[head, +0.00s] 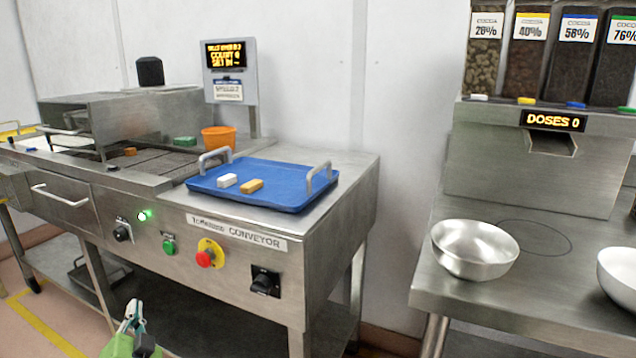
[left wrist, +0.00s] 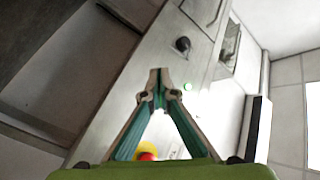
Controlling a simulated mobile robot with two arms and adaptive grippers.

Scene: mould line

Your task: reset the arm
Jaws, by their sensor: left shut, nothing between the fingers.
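My left gripper (head: 134,308) shows at the bottom left of the head view, low in front of the conveyor machine (head: 240,262). It is shut and empty, with green and white parts. In the left wrist view its fingers (left wrist: 160,80) meet at the tips. The machine's front panel shows past them there, tilted, with a black knob (left wrist: 183,44) and the red and yellow stop button (left wrist: 148,154). Most of my left arm is out of the frame. My right gripper is not in view.
A blue tray (head: 215,191) with a white block (head: 227,181) and an orange-yellow block (head: 251,186) sits on the machine top. An orange bucket (head: 218,138) stands behind it. A steel bowl (head: 474,250) stands on the right table (head: 440,296) below the cocoa dispenser (head: 500,165).

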